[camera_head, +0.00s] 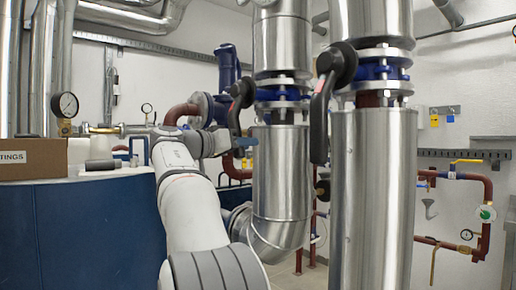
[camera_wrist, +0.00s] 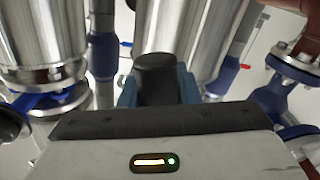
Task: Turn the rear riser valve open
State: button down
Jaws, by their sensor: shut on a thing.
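The rear riser valve (camera_head: 282,94) is a blue body between flanges on the left, farther steel riser. Its black lever (camera_head: 236,112) hangs down from a round hub, roughly along the pipe. My gripper (camera_head: 243,142) is at the lower end of this lever. In the wrist view the black lever end (camera_wrist: 158,72) sits between the two blue fingers of my gripper (camera_wrist: 158,92), which is shut on it. The finger contact faces are hidden.
The nearer riser (camera_head: 372,200) stands close on the right, with its own blue valve (camera_head: 385,73) and hanging black lever (camera_head: 322,115). A blue tank (camera_head: 85,235) carrying a cardboard box (camera_head: 32,158) and a pressure gauge (camera_head: 65,105) are left. Red pipework (camera_head: 486,215) is far right.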

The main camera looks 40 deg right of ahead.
jog(key=shift+w+d+f+m, duration=0.1)
jog(key=shift+w+f+m, duration=0.1)
jog(key=shift+w+m, duration=0.8)
jog(key=shift+w+f+m, duration=0.2)
jog(key=shift+w+m, duration=0.5)
jog(key=shift+w, duration=0.6)
jog(key=shift+r, duration=0.1)
jog(key=c, duration=1.5)
grip_release()
jog(key=shift+o, duration=0.6)
jog(key=shift+w, duration=0.1)
jog(key=o, duration=0.3)
jog(key=a, duration=0.8)
jog(key=shift+w, duration=0.2)
